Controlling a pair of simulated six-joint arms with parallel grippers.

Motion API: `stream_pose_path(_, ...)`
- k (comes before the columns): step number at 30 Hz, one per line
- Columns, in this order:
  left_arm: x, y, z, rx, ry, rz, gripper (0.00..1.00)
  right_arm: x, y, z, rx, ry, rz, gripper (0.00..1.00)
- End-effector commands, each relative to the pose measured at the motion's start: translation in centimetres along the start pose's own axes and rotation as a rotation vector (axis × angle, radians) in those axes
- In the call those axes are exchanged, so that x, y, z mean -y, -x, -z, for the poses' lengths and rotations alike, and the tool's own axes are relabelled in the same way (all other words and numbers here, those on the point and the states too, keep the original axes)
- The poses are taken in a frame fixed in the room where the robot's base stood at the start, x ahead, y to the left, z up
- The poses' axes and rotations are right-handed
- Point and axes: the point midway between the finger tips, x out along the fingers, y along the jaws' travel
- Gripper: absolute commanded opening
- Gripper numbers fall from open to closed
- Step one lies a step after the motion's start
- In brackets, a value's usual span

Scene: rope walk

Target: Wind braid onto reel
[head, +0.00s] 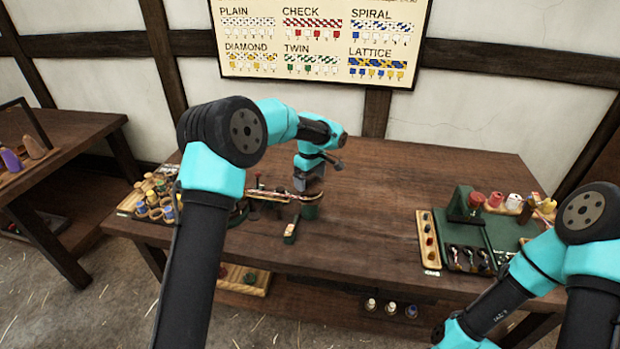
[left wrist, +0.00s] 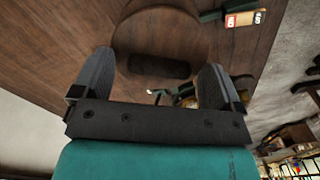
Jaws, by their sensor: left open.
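My left gripper (head: 308,184) points down over the reel (head: 310,210), a green drum with a round wooden top, near the middle of the table. In the left wrist view my left gripper (left wrist: 157,85) is open, its two dark fingers apart with nothing seen held between them. The reel's wooden disc (left wrist: 160,30) lies beyond and between the fingertips there. What looks like the braid (head: 268,194) runs along a small stand left of the reel. Whether it touches the reel is hard to tell. My right gripper is out of view; only its arm shows at lower right.
A rack of bobbins (head: 155,198) stands at the table's left end. A green tool board (head: 500,235) and a narrow wooden tray (head: 428,240) lie at right. The middle right is clear.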

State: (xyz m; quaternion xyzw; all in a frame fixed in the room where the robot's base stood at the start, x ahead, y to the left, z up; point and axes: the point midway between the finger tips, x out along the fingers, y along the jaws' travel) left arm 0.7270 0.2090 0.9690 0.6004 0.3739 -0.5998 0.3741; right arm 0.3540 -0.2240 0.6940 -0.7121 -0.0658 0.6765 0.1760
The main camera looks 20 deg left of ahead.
Motion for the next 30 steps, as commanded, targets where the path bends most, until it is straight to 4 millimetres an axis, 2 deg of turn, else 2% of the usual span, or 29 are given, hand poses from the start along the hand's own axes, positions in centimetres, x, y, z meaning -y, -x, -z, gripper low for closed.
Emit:
stream_pose_path(8,0.0,0.2,0.0,0.000,0.000,0.000,0.92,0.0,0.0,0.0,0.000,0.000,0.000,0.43)
stream_pose_path(14,-0.1,2.0,0.0,0.000,0.000,-0.002,0.92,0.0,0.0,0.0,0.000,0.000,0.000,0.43)
stream_pose_path(30,0.0,12.1,0.0,0.000,0.001,-0.003,0.92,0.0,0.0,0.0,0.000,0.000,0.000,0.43)
